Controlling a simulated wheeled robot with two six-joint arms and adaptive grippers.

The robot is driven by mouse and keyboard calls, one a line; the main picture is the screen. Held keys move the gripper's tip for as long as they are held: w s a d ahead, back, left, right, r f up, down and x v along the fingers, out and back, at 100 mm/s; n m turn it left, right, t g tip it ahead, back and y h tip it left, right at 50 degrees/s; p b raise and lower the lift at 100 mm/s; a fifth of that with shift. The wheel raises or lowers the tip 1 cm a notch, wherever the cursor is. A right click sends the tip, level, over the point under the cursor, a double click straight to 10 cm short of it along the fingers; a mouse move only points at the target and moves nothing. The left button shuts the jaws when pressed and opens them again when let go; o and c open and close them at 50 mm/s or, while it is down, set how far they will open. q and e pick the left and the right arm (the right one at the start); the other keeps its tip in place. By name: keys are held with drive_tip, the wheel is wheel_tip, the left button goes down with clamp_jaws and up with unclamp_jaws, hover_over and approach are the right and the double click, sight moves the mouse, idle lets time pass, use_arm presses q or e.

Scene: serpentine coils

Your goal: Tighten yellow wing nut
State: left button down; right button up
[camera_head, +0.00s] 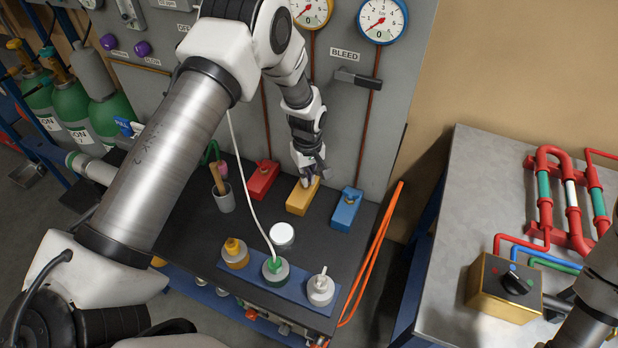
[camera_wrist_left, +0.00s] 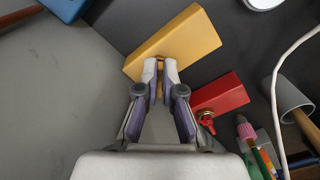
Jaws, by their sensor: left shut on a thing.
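The yellow block (camera_head: 299,203) stands on the dark bench top, between a red and a blue block. It also shows in the wrist view (camera_wrist_left: 193,38). My left gripper (camera_head: 311,178) reaches down onto its top. In the wrist view the left fingertips (camera_wrist_left: 160,66) are close together at the block's edge, shut on the yellow wing nut. The nut is mostly hidden between the fingers; only a small brassy bit shows. My right gripper is not in view.
The red block (camera_head: 262,181) with its own red wing nut (camera_wrist_left: 207,119) is close beside the gripper. The blue block (camera_head: 346,211) is on the other side. A grey panel rises behind.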

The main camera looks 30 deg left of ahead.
use_arm(q)
drive_tip(key=m, duration=0.2)
drive_tip(key=m+b, duration=0.1)
drive_tip(key=m, duration=0.3)
drive_tip(key=shift+s+a+f, duration=0.15)
drive_tip(key=shift+s+a, duration=0.1)
drive_tip(key=shift+a, duration=0.05)
drive_tip(key=m, duration=0.2)
drive_tip(key=m+b, duration=0.1)
drive_tip(key=m, duration=0.3)
drive_tip(key=shift+a+m+b, duration=0.35)
drive_tip(key=shift+a+m, duration=0.05)
drive_tip(key=m, duration=0.4)
drive_tip(key=m+b, duration=0.1)
drive_tip(key=m, duration=0.1)
drive_tip(key=shift+w+a, duration=0.3)
drive_tip(key=shift+a, duration=0.05)
drive_tip(key=m, duration=0.4)
drive_tip(key=shift+w+a+m+b, duration=0.2)
drive_tip(key=shift+w+m+b, duration=0.05)
drive_tip(key=shift+m+b, duration=0.1)
drive_tip(key=shift+w+r+m, duration=0.1)
drive_tip(key=shift+w+m, duration=0.05)
drive_tip(key=shift+m, duration=0.55)
drive_tip(key=shift+w+r+m, duration=0.1)
drive_tip(key=shift+m, duration=0.55)
drive_tip(key=c, duration=1.3)
unclamp_jaws()
drive_tip(key=shift+s, duration=0.1)
